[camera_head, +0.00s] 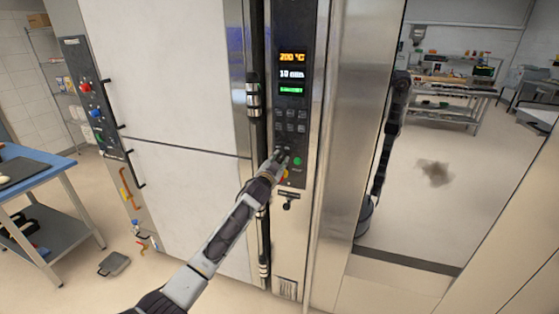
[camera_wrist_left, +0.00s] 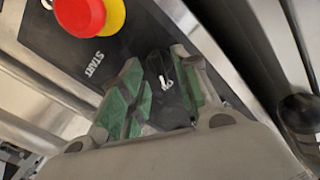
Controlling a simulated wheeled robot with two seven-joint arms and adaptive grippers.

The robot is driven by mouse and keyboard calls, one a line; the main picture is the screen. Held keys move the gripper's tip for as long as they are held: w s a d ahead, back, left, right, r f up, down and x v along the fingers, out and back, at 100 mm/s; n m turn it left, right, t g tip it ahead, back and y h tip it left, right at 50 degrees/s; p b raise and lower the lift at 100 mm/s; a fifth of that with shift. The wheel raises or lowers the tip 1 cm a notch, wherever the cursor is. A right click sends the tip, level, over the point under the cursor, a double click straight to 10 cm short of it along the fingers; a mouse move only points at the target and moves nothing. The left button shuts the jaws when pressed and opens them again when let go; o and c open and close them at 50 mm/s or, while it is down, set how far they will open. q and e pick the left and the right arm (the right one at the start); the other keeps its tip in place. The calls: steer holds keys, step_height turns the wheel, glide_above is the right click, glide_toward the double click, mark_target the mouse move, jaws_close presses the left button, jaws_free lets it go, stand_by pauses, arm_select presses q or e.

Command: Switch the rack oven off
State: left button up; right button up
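The rack oven's dark control panel (camera_head: 291,95) is upright on its steel front, in the middle of the head view. Its lit display (camera_head: 292,73) reads 200 °C in orange, with a white line of about 10 min and a green line below. My left gripper (camera_head: 281,157) is at the panel's lower part, beside a green button (camera_head: 297,161). In the left wrist view, my left gripper (camera_wrist_left: 160,95) is open, its green-padded fingers on either side of a black rotary switch (camera_wrist_left: 162,75) with a white mark. Whether they touch it I cannot tell. My right gripper is not in view.
A red knob on a yellow base (camera_wrist_left: 82,14) is close to the fingers, near the word START. A dark lever (camera_head: 289,196) sits below the panel. A blue-topped table (camera_head: 55,166) stands left. Open floor (camera_head: 460,200) lies right.

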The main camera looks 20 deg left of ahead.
arm_select(q)
steer(key=shift+w, duration=0.4)
steer(key=shift+c, duration=0.3)
jaws_close()
